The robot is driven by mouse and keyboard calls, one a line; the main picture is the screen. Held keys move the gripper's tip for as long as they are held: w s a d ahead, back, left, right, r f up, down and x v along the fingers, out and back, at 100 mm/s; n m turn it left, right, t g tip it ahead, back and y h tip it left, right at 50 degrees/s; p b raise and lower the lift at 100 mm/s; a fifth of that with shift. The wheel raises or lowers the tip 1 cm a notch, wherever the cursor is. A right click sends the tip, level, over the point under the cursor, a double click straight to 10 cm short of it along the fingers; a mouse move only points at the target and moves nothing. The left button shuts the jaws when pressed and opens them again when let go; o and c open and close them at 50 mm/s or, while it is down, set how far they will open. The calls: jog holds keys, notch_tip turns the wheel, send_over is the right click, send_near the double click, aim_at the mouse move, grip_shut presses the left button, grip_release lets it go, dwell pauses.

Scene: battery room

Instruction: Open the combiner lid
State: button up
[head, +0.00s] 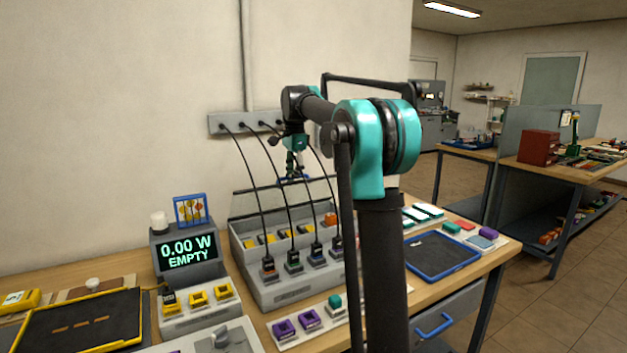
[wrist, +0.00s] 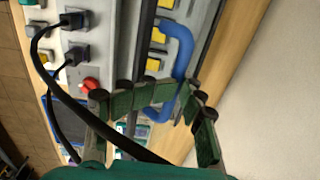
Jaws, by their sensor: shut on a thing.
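The combiner (head: 288,290) is a grey box on the bench with yellow pieces in its rear trough and several black plugs along its front. Its clear, dark-rimmed lid (head: 243,207) stands raised above the trough, tilted up towards the wall. The lid's blue handle (wrist: 181,45) is at the lid's upper edge. My gripper (head: 292,172) is at that edge, shut on the handle. In the wrist view my gripper (wrist: 187,97) has its green fingers on both sides of the blue bar. The exact contact is partly hidden by the fingers.
Black cables (head: 250,172) run from a wall strip (head: 230,124) down to the plugs, close by my arm. A red knob (wrist: 90,84) sits near the plugs. A display (head: 187,251) reading "0.00 W EMPTY" stands left of the combiner. A blue-rimmed tray (head: 440,256) lies right.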

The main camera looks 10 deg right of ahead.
jog(key=s+d+f+t, duration=0.2)
jog(key=s+f, duration=0.5)
jog(key=f, duration=0.2)
jog(key=w+d+v, duration=0.1)
jog(key=v, duration=1.6)
jog(key=shift+n, duration=0.7)
jog(key=s+f, duration=0.1)
jog(key=f, duration=0.1)
jog(key=s+f, duration=0.1)
jog(key=f, duration=0.1)
jog(key=shift+s+d, duration=0.15)
jog(key=shift+s, duration=0.2)
jog(key=shift+r, duration=0.1)
notch_tip(320, 180, up, 3)
jog(key=w+m, duration=0.1)
jog(key=w, duration=0.2)
jog(key=s+x, duration=0.1)
jog(key=x, duration=1.5)
jog(key=shift+a+f+g, duration=0.3)
jog(key=shift+a+f, duration=0.05)
jog(key=shift+f, duration=0.1)
